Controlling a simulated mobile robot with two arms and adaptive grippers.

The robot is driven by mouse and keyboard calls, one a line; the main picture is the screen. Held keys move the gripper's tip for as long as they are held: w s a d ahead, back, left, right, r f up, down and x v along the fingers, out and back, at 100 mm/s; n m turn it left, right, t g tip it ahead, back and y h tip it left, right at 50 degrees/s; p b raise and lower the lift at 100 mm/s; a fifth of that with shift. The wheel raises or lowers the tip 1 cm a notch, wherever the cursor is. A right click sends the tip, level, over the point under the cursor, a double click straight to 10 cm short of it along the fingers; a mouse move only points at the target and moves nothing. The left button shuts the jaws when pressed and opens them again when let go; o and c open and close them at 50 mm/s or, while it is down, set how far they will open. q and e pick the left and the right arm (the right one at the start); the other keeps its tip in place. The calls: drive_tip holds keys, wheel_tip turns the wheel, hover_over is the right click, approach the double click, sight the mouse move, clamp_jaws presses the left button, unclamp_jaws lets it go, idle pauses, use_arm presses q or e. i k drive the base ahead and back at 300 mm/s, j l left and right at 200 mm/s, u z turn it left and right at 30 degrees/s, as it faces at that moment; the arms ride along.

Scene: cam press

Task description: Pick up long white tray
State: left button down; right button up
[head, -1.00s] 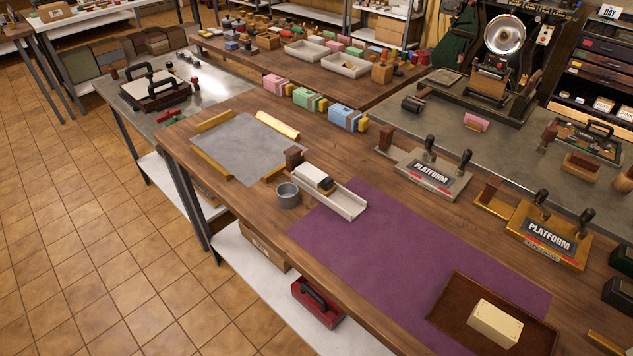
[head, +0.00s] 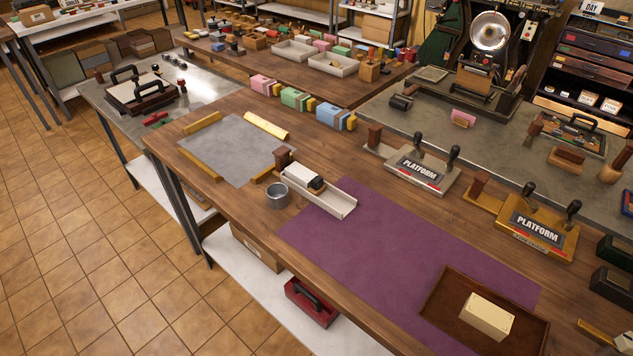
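The long white tray (head: 340,204) lies on the wooden table, its right end overlapping the corner of the purple mat. A white block with a dark end (head: 305,178) sits in its left part. A brown wooden block (head: 281,160) stands at its far left end. Neither of my grippers shows in the head view.
A grey metal cup (head: 277,197) stands close to the tray's near side. A grey sheet (head: 232,150) with wooden and brass edge bars lies to the left. The purple mat (head: 370,255) is mostly clear; a brown tray (head: 440,318) holding a cream block (head: 487,315) overlaps its right end. Platform stamps (head: 418,168) stand behind.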

sight(335, 200)
drive_tip(key=i+j+z, duration=0.1)
drive_tip(key=j, duration=0.25)
drive_tip(key=i+j, duration=0.15)
drive_tip(key=j, duration=0.25)
drive_tip(key=i+j+z, duration=0.15)
drive_tip(key=j, duration=0.2)
drive_tip(key=i+j, duration=0.1)
drive_tip(key=j, duration=0.3)
drive_tip(key=z, duration=0.05)
